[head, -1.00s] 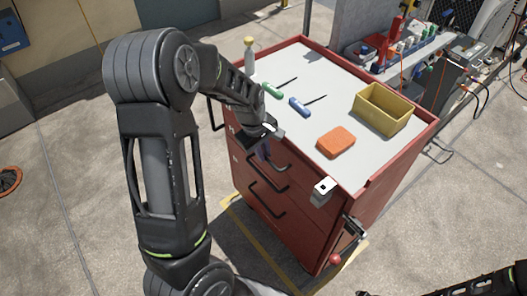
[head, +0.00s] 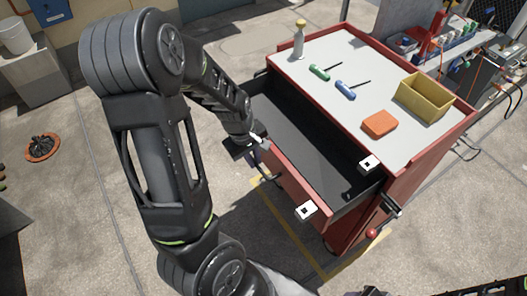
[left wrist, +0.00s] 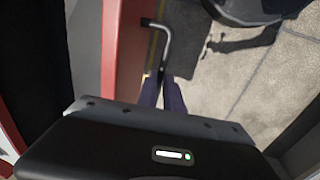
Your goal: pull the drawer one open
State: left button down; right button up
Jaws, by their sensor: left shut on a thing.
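Drawer one (head: 302,130) is the top drawer of the red tool cabinet (head: 400,205). It stands pulled well out, and its dark, empty-looking inside shows. Its red front faces the lower left in the head view, with a white marker block (head: 306,210) at the near corner. My left gripper (head: 254,158) is at the drawer front, shut on the drawer's dark bar handle (head: 268,178). In the left wrist view the fingers (left wrist: 163,92) close on the handle (left wrist: 167,42), beside the red drawer front (left wrist: 122,60).
On the cabinet top (head: 365,65) are a bottle (head: 299,42), a green-handled tool (head: 319,72), a blue-handled tool (head: 345,90), an orange block (head: 380,124) and a yellow bin (head: 425,97). An orange coil (head: 42,147) lies on the floor at left. Floor before the drawer is bare.

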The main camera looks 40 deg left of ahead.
dwell(0.3)
pick_arm(q)
jog(key=c, duration=1.5)
grip_release()
jog(key=shift+r, duration=0.15)
notch_tip(320, 180, up, 7)
jog(key=s+p, duration=0.1)
jog(key=shift+s+a+r+p, duration=0.2)
jog(key=shift+s+a+p, duration=0.05)
jog(key=shift+s+p, duration=0.05)
